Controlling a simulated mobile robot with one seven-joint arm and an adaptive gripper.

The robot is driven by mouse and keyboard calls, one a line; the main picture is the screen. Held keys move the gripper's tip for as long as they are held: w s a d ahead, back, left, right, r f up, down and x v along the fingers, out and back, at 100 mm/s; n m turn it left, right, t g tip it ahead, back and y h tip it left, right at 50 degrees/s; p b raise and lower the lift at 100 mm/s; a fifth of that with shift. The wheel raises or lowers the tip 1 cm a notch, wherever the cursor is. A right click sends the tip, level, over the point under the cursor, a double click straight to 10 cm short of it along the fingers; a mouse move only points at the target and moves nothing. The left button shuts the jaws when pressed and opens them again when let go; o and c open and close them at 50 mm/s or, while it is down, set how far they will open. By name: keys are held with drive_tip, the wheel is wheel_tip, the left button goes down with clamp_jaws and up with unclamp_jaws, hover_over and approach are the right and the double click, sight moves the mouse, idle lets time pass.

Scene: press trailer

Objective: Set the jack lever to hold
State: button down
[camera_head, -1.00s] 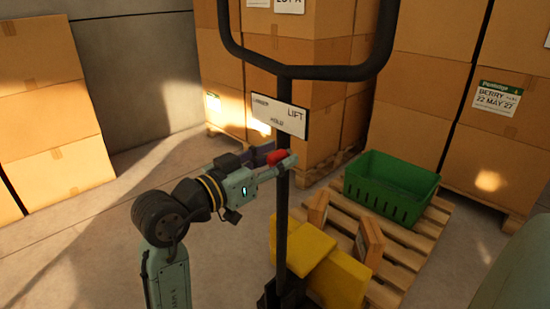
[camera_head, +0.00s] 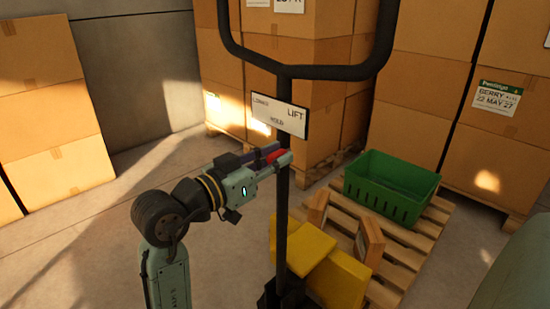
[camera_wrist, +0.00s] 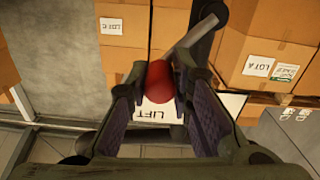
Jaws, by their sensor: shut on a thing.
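The jack lever has a red knob (camera_head: 277,154) beside the black handle post, just below the sign plate (camera_head: 281,116). The sign reads LOWER at left, LIFT at right and HOLD low in the middle. My gripper (camera_head: 276,157) reaches in from the left and is shut on the red knob, with the fingers partly covering it. In the wrist view the red knob (camera_wrist: 160,82) sits between the two fingers, and the grey lever rod (camera_wrist: 195,32) runs up and right. The exact lever position against the labels is hard to tell.
The black jack handle (camera_head: 300,72) rises right beside my gripper, above a yellow jack body (camera_head: 335,280). A wooden pallet (camera_head: 420,240) with a green crate (camera_head: 362,192) stands to the right. Stacked cartons (camera_head: 445,75) stand behind. Floor (camera_head: 110,235) at left is clear.

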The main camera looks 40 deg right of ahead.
drive_tip(key=shift+r, duration=0.1)
drive_tip(key=w+r+n+p, duration=0.1)
drive_tip(key=n+p, duration=0.1)
drive_tip(key=p, duration=0.1)
drive_tip(key=w+n+p, duration=0.1)
drive_tip(key=n+p, duration=0.1)
drive_tip(key=w+n+p, duration=0.1)
drive_tip(key=n+p, duration=0.1)
drive_tip(key=p, duration=0.1)
drive_tip(key=shift+w+a+r, duration=0.15)
drive_tip(key=shift+w+r, duration=0.05)
drive_tip(key=shift+r, duration=0.15)
drive_tip(key=shift+w+f+n+p, duration=0.1)
drive_tip(key=shift+w+n+p, duration=0.35)
drive_tip(key=shift+n+p, duration=0.35)
drive_tip(key=c, duration=1.4)
unclamp_jaws()
drive_tip(key=shift+a, duration=0.15)
